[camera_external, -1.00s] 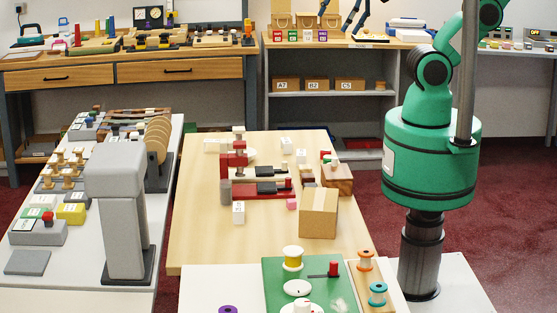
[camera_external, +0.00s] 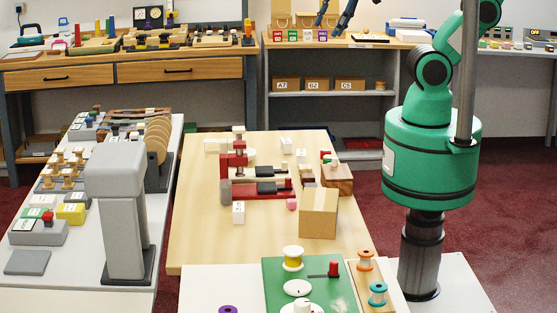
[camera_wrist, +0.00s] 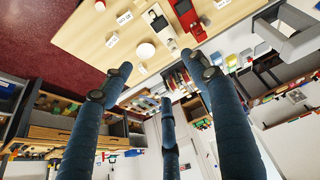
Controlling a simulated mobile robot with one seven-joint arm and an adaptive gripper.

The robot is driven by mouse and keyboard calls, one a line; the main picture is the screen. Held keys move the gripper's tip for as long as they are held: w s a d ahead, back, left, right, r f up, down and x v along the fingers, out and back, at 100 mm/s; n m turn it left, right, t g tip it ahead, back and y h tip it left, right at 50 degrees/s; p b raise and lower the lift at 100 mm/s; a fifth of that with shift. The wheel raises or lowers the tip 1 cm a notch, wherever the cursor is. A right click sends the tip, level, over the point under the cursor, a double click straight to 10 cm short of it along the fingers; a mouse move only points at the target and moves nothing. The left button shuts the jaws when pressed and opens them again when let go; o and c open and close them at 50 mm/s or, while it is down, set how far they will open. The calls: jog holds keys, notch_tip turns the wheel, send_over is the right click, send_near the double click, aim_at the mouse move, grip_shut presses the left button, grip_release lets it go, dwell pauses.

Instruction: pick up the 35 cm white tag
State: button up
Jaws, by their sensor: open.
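Several white tags with dark print lie on the light wood table; the print is too small to read, so I cannot tell which is the 35 cm one. In the external view one tag (camera_external: 238,212) is by the table's left-middle, and others lie farther back (camera_external: 286,144) and beside the red device (camera_external: 301,156). In the wrist view tags show near the top (camera_wrist: 124,17), to the left (camera_wrist: 112,40) and by the table edge (camera_wrist: 141,69). My gripper (camera_wrist: 160,76) has dark blue fingers spread apart and empty, away from the tags. Its fingers (camera_external: 328,26) show at the external view's top.
A red and grey device (camera_external: 232,165) and a cardboard box (camera_external: 318,213) stand on the wood table (camera_external: 205,235). A green board (camera_external: 275,275) with spools is at the front. A grey post (camera_external: 121,210) stands to the left. The table's left front is clear.

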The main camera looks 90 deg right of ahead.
jog(key=w+d+f+n+g, duration=0.1)
jog(key=w+d+f+n, duration=0.4)
jog(key=w, duration=0.2)
jog(key=n+g, duration=0.4)
jog(key=n, duration=0.9)
send_over(284, 140)
notch_tip(284, 140, down, 28)
jog(key=shift+r, duration=0.2)
jog(key=shift+f+b, duration=0.45)
jog(key=shift+f, duration=3.85)
